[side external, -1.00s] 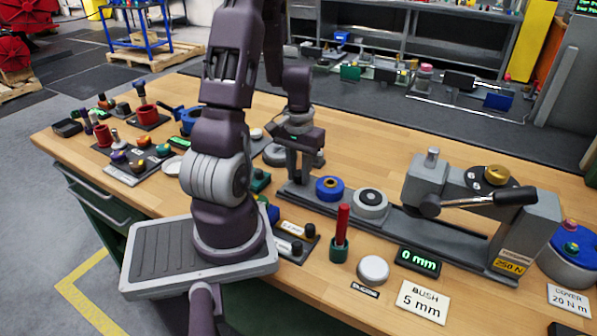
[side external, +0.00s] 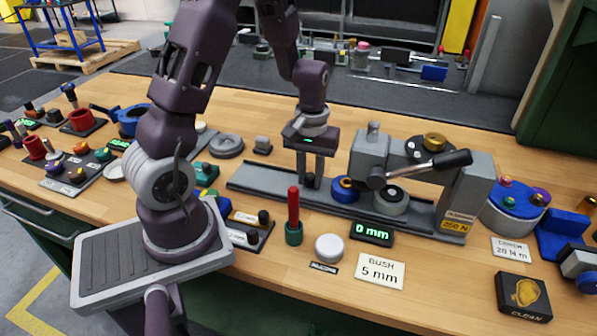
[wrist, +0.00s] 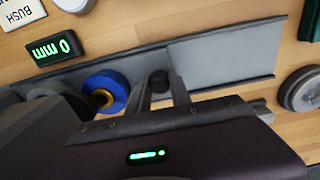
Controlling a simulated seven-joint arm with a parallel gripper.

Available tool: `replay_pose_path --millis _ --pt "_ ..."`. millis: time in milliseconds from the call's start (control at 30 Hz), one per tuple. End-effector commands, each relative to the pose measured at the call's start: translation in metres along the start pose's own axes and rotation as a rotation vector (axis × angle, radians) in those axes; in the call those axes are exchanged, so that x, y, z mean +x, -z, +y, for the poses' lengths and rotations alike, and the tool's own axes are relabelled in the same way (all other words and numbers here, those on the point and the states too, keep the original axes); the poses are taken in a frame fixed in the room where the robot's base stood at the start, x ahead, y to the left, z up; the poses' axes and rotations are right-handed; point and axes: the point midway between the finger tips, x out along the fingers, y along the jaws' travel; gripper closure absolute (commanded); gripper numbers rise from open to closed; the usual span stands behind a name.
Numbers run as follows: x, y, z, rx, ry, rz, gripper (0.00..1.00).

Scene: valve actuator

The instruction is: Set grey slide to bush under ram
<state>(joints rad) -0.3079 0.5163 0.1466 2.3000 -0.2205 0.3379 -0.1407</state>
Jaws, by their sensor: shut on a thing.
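The grey slide (side external: 262,181) lies in a long low rail bed in front of the press. It carries a blue ring with a brass centre (side external: 345,188) and a grey round piece with a dark centre (side external: 391,200). My gripper (side external: 311,183) points down, shut on the slide's black knob, left of the blue ring. In the wrist view, the black knob (wrist: 159,82) sits between the fingers, beside the blue ring (wrist: 106,92). The press head (side external: 368,155) overhangs the bed near both round pieces. The lever hub and head hide the ram's lower tip, so its exact alignment is unclear.
The press lever (side external: 440,163) reaches right. In front stand a red-handled tool (side external: 293,215), a white button (side external: 329,247), a display reading 0 mm (side external: 372,233) and a "BUSH 5 mm" card (side external: 380,271). A blue-topped fixture (side external: 516,203) stands right.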

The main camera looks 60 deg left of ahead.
Motion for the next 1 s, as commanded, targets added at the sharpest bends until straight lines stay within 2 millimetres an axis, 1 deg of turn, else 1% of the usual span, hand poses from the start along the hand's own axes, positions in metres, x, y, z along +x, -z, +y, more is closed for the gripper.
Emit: replay_pose_path --millis 300,333,400,433,700,767,867,1000 --pt "-0.001 0.002 0.001 -0.002 -0.002 0.005 1.00" --pt "-0.001 0.002 0.001 -0.002 -0.002 0.005 0.71" --pt "-0.001 0.002 0.001 -0.002 -0.001 0.004 0.58" --pt "-0.001 0.002 0.001 -0.002 -0.001 0.004 0.53" --pt "0.000 0.001 0.000 -0.001 0.000 0.002 0.53" --pt "-0.004 0.001 0.001 0.000 -0.001 0.003 0.53" --pt "-0.022 0.002 0.001 0.002 -0.002 0.007 0.53" --pt "-0.052 0.002 0.001 0.001 -0.003 0.008 0.53"
